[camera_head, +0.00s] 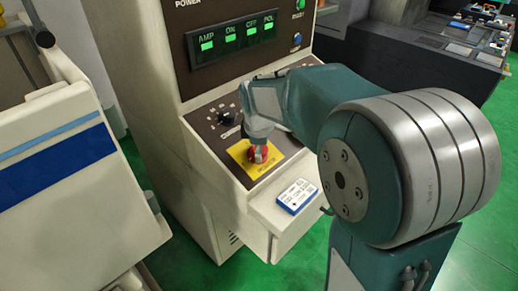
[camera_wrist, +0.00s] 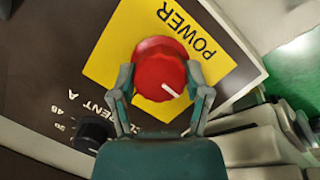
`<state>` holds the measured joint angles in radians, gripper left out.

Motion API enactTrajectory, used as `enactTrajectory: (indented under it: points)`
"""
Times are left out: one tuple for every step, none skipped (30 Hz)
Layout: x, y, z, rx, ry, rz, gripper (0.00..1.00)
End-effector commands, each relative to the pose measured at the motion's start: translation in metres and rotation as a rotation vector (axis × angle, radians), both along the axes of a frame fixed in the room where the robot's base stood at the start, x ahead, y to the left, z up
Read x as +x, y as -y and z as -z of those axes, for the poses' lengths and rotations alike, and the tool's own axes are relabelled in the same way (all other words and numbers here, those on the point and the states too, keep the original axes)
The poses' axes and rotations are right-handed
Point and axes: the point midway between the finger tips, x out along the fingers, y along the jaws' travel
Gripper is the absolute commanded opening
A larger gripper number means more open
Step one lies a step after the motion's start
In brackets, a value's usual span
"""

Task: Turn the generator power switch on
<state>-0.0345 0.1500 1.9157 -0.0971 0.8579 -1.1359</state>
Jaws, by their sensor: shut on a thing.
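The generator power switch is a red round knob (camera_wrist: 158,62) on a yellow plate (camera_wrist: 118,45) marked POWER in the wrist view. A white line on the knob points toward the lower right of that view. My gripper (camera_wrist: 160,80) has one finger on each side of the knob and is shut on it. In the head view the red knob (camera_head: 264,155) shows at the front panel, partly hidden by my gripper (camera_head: 258,150), which comes down on it from above. The yellow plate (camera_head: 240,158) shows around it.
A black dial (camera_head: 225,117) sits beside the plate. A blue and white handheld box (camera_head: 297,196) lies on the ledge below. A white cabinet with a blue stripe (camera_head: 60,165) stands at left.

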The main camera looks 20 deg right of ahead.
Motion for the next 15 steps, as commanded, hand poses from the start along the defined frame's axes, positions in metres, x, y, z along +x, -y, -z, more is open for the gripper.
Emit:
enactTrajectory:
  points:
    - [-0.0002,0.0004,0.0019,0.006,-0.008,0.023,0.14]
    - [-0.0002,0.0005,0.0020,0.011,-0.010,0.036,0.14]
    - [-0.0002,0.0005,0.0022,0.018,-0.014,0.061,0.14]
    - [-0.0002,0.0005,0.0022,0.024,-0.019,0.079,0.14]
    - [-0.0002,0.0005,0.0022,0.031,-0.023,0.100,0.14]
    - [-0.0002,0.0005,0.0021,0.041,-0.029,0.129,0.14]
    - [0.0000,0.0006,0.0020,0.047,-0.032,0.152,0.14]
    - [0.0000,0.0006,0.0019,0.055,-0.036,0.177,0.14]
    - [-0.0001,0.0007,0.0020,0.066,-0.042,0.211,0.14]
    - [-0.0002,0.0006,0.0022,0.073,-0.048,0.236,0.14]
    - [-0.0002,0.0005,0.0023,0.083,-0.053,0.263,0.14]
    - [0.0000,0.0005,0.0023,0.094,-0.059,0.299,0.14]
    - [-0.0001,0.0006,0.0023,0.102,-0.064,0.327,0.14]
    - [0.0000,0.0006,0.0024,0.111,-0.070,0.353,0.14]
    - [0.0000,0.0006,0.0024,0.122,-0.076,0.389,0.14]
